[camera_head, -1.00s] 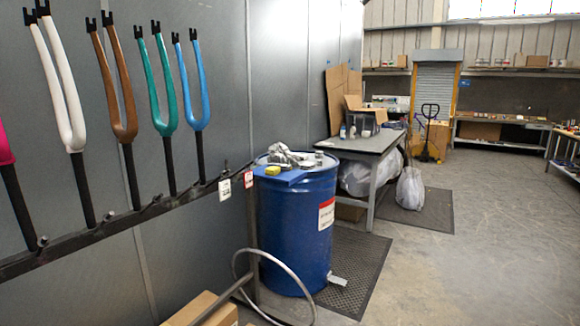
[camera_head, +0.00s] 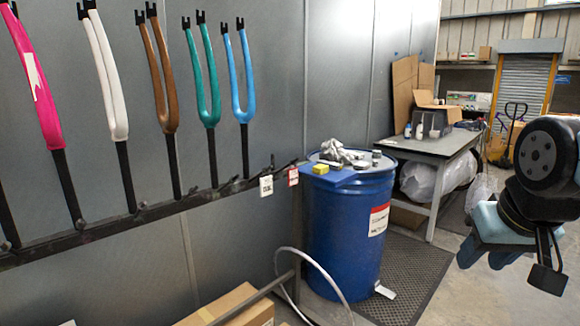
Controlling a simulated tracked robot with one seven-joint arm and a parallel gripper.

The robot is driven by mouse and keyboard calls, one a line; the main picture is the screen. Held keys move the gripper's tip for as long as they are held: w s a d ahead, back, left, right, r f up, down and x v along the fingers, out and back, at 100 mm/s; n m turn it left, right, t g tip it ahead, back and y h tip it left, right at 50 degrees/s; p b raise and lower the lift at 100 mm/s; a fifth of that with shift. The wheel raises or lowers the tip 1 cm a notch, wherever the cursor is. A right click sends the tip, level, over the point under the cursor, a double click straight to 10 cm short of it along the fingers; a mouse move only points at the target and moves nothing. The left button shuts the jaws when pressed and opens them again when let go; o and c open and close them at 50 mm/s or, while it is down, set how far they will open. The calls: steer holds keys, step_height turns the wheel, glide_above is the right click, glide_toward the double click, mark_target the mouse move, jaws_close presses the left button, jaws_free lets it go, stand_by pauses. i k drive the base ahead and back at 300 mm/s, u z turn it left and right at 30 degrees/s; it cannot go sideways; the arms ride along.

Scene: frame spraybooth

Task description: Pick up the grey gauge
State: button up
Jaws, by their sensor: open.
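A blue drum (camera_head: 340,230) stands against the grey panel wall. On its lid are two small grey round items, one nearer the middle (camera_head: 361,164) and one towards the back right (camera_head: 376,155). One of them may be the grey gauge; they are too small to tell. A yellow block (camera_head: 320,169) and a crumpled grey cloth or glove (camera_head: 338,151) lie beside them on a blue sheet (camera_head: 335,177). My gripper (camera_head: 487,256) is at the right, well apart from the drum, pointing down, with pale blue parts under a black wrist. It appears empty; its fingers show only partly.
A rack bar (camera_head: 150,212) of coloured bike forks runs along the left wall towards the drum. A cardboard box (camera_head: 232,303) and a thin curved hoop (camera_head: 325,272) are in front. A workbench (camera_head: 425,147) stands behind. Floor right of the mat (camera_head: 418,265) looks clear.

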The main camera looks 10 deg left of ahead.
mark_target(332, 166)
steer(key=i, duration=0.25)
steer(key=u, duration=0.2)
steer(key=k, duration=0.85)
steer(key=u, duration=0.3)
steer(key=i, duration=0.95)
steer(key=z, duration=1.95)
